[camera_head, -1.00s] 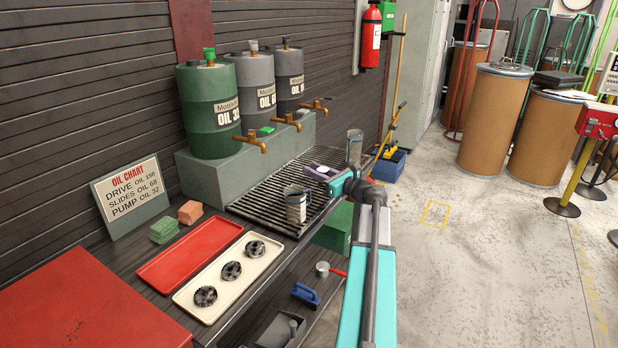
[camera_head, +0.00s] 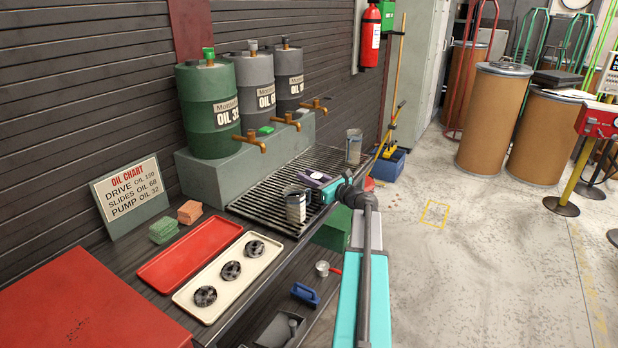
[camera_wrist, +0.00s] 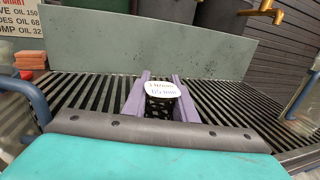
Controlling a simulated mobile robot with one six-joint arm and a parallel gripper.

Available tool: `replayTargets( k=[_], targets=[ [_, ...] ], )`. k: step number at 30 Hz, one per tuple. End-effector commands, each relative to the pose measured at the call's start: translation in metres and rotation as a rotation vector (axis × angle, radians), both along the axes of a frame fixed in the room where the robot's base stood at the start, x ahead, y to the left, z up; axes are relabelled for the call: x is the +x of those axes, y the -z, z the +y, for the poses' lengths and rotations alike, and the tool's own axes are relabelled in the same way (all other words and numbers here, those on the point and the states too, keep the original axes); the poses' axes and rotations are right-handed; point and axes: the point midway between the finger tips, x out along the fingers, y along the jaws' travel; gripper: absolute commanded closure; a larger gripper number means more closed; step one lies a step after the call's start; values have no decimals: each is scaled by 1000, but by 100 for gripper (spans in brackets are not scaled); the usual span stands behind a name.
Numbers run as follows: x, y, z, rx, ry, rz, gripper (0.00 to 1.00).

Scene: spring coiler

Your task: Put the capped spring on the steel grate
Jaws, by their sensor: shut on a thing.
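My gripper (camera_wrist: 164,98) has two purple fingers and is shut on the capped spring (camera_wrist: 162,92). The spring's white cap with dark print faces the wrist camera between the fingers, and its dark body is mostly hidden below. In the head view my gripper (camera_head: 318,182) is small, with the white cap (camera_head: 316,175) between its fingers. The steel grate (camera_head: 268,205) has dark parallel bars and lies along the bench. It spreads beneath and on both sides of the fingers in the wrist view (camera_wrist: 95,98). I cannot tell whether the spring touches it.
A measuring jug (camera_head: 296,207) stands on the grate close left of my gripper, another (camera_head: 354,147) at its far end. Oil drums (camera_head: 208,110) with brass taps stand on a grey-green block (camera_head: 205,180) behind. A cream tray (camera_head: 215,297) and red tray (camera_head: 165,268) lie nearer.

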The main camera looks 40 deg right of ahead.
Motion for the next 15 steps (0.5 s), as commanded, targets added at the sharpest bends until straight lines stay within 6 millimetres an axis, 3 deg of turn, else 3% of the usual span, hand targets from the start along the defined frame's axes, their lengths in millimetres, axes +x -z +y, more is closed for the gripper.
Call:
replayTargets(
  k=[14, 15],
  targets=[
    [1, 6, 1, 1, -2, 0, 96],
    [1, 5, 1, 0, -2, 0, 72]
  ],
)
